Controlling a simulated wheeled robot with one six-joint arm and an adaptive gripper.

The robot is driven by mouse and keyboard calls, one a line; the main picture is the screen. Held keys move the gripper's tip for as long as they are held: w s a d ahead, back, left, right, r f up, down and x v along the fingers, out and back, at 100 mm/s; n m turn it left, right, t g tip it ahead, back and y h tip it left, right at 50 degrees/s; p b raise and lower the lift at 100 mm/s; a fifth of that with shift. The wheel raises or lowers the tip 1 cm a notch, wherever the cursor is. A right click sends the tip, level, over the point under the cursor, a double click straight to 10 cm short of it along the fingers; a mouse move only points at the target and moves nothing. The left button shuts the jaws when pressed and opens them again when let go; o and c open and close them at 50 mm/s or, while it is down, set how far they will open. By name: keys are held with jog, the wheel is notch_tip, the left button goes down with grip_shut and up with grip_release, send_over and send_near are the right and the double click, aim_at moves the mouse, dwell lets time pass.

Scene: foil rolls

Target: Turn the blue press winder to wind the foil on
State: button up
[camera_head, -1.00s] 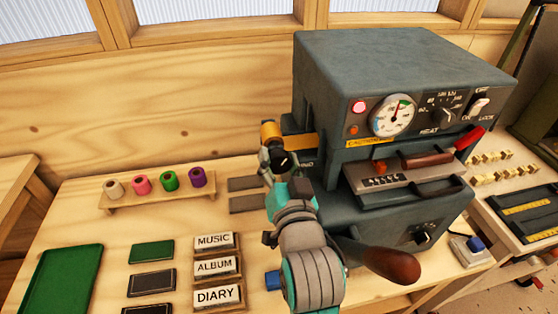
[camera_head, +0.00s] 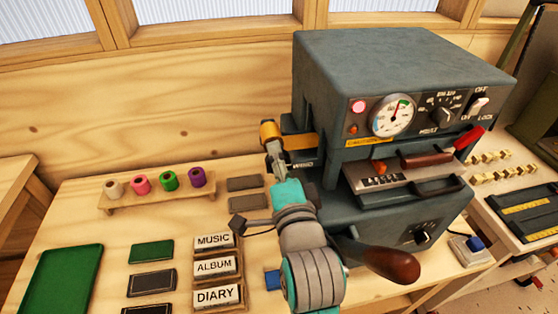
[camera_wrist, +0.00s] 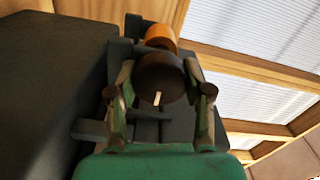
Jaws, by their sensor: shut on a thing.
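The blue-grey press (camera_head: 400,75) stands at the right of the bench. A gold-orange foil roll (camera_head: 269,132) sits on its left side, with an orange strip (camera_head: 299,141) running from it into the press. In the wrist view, the winder (camera_wrist: 158,80) is a dark round knob with a white mark low on its face. The foil roll (camera_wrist: 161,37) shows just behind it. My gripper (camera_wrist: 160,68) is shut on the winder, one finger on each side. In the head view my gripper (camera_head: 276,158) is just below the roll and largely hides the winder.
A rack (camera_head: 157,194) with several coloured rolls stands at the left. Name plates (camera_head: 217,268), dark and green cards (camera_head: 152,252) and a green tray (camera_head: 62,280) lie in front. The press's brown-ended lever (camera_head: 392,265) juts out close right of my arm.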

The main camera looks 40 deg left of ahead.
jog(key=shift+m, duration=1)
jog(key=shift+f, duration=0.1)
jog(key=o, duration=1.2)
jog(key=shift+d, duration=0.15)
jog(key=v, duration=0.7)
jog(key=shift+s, duration=0.15)
jog(key=shift+d, duration=0.1)
